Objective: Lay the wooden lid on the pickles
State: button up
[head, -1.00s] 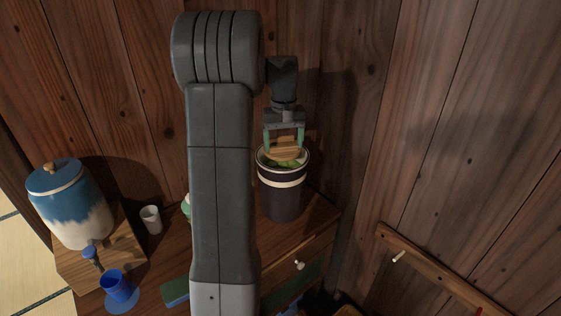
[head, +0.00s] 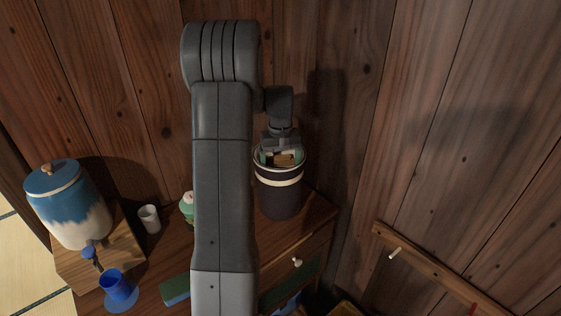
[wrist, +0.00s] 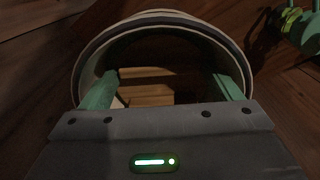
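The pickle crock (head: 281,199) is a dark tub with a pale band, standing on the cabinet at the wall. The wooden lid (head: 284,160) is down inside its mouth, partly hidden by my gripper. My gripper (head: 279,157) reaches down into the mouth, its green fingers on either side of the lid's wood. In the wrist view the crock's rim (wrist: 150,17) curves around the fingers, and the lid (wrist: 150,90) shows between them, partly in shadow. The pickles are hidden.
A blue and white dispenser (head: 70,207) stands on a wooden stand at the left, with a white cup (head: 149,218) and a blue cup (head: 117,287) nearby. A green-topped object (head: 187,207) is partly behind my arm. The wooden wall is close behind the crock.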

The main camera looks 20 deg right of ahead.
notch_tip(320, 180, up, 12)
jog(key=b, duration=0.1)
jog(key=shift+r, duration=0.2)
dwell(0.4)
